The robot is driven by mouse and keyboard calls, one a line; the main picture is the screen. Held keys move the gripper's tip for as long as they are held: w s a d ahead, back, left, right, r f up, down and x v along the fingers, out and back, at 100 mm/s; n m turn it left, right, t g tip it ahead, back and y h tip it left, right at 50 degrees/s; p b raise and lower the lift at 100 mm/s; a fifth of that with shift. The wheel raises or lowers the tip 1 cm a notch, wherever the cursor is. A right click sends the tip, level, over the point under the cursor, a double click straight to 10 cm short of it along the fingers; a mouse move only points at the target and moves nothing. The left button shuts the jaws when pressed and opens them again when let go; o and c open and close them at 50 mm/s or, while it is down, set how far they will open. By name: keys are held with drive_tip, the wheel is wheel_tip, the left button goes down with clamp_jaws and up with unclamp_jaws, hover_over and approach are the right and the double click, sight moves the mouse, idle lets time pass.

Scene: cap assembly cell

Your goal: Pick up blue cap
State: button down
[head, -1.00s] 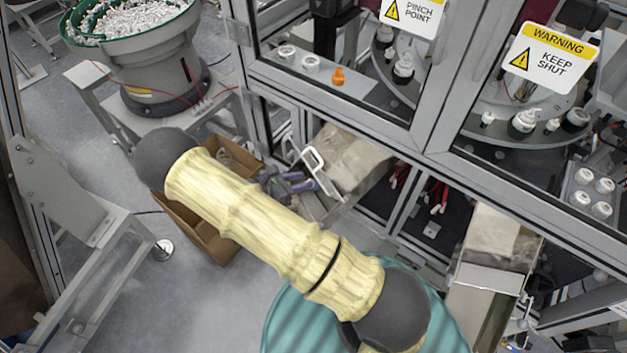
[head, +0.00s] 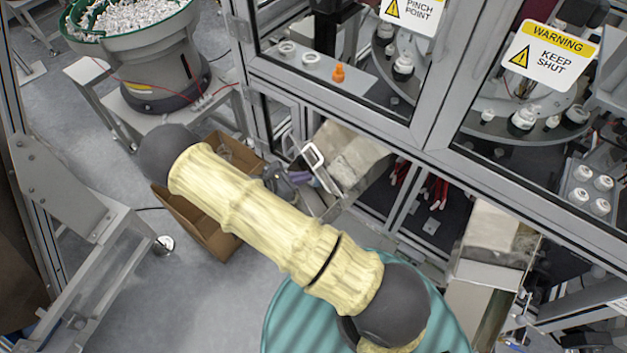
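I cannot make out a blue cap in the head view. My arm in its pale yellow sleeve crosses the middle of the picture. A small grey and purple part beyond the sleeve, which looks like my gripper (head: 292,178), shows beside the white handle (head: 314,158). The sleeve hides much of it, and its fingers are too small to tell open from shut. Whether anything is between them cannot be seen.
An open cardboard box (head: 205,228) stands on the floor behind my arm. A ribbed teal round surface (head: 292,315) is below it. The framed machine cell (head: 430,140) fills the right, with an orange cap (head: 338,73) behind its panel. A green-rimmed bowl feeder (head: 165,60) stands upper left.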

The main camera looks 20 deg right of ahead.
drive_tip(key=shift+a, duration=0.1)
idle(0.5)
drive_tip(key=shift+a+r+b, duration=0.1)
drive_tip(key=shift+r+b, duration=0.05)
drive_tip(key=shift+b, duration=0.35)
wheel_tip(320, 180, up, 7)
drive_tip(key=b, duration=0.2)
drive_tip(key=s+a+b, duration=0.5)
drive_tip(key=s+a, duration=0.6)
drive_tip(key=a, duration=0.5)
drive_tip(key=shift+s, duration=0.4)
drive_tip(key=shift+f, duration=0.2)
